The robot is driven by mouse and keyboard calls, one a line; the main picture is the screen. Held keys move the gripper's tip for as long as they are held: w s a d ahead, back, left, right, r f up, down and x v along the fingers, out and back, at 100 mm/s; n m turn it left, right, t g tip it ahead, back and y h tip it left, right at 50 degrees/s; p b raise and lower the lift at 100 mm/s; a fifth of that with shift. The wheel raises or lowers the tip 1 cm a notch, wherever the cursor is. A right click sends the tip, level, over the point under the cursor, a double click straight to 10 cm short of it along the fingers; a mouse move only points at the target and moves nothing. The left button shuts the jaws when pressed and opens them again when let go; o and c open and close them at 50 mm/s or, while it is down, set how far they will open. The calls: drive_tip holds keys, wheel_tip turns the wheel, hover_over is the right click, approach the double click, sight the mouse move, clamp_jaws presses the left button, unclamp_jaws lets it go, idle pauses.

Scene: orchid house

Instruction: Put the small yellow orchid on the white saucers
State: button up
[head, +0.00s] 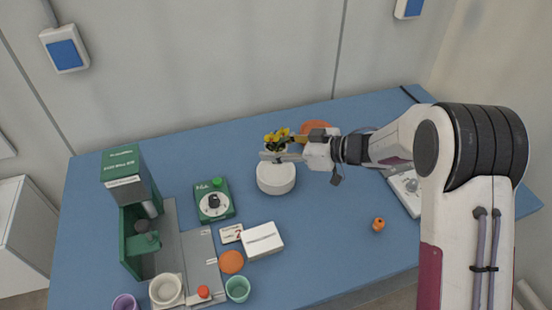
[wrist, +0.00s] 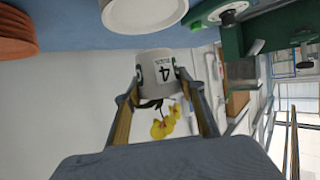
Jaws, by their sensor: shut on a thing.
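The small yellow orchid (head: 278,136) has yellow flowers and a small pale pot. In the wrist view its pot (wrist: 157,72), marked with a 4, sits between the fingers, and its yellow flowers (wrist: 163,127) show below the pot in the picture. My gripper (head: 284,148) is shut on this pot. The white saucers (head: 276,182) form a round white stack on the blue table, just below the held orchid in the head view. In the wrist view a white saucer rim (wrist: 150,22) shows past the pot, with a gap between them.
Terracotta saucers (head: 316,126) stand behind my gripper; they also show in the wrist view (wrist: 14,38). A green machine (head: 135,230), a green dial box (head: 213,212) and a white box (head: 263,241) stand left and front. A small orange object (head: 378,225) lies right.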

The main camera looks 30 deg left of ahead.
drive_tip(key=shift+f, duration=0.25)
drive_tip(key=shift+f, duration=1.9)
drive_tip(key=shift+f, duration=0.1)
drive_tip(key=o, duration=1.2)
drive_tip(key=shift+d, duration=0.1)
drive_tip(key=v, duration=1.2)
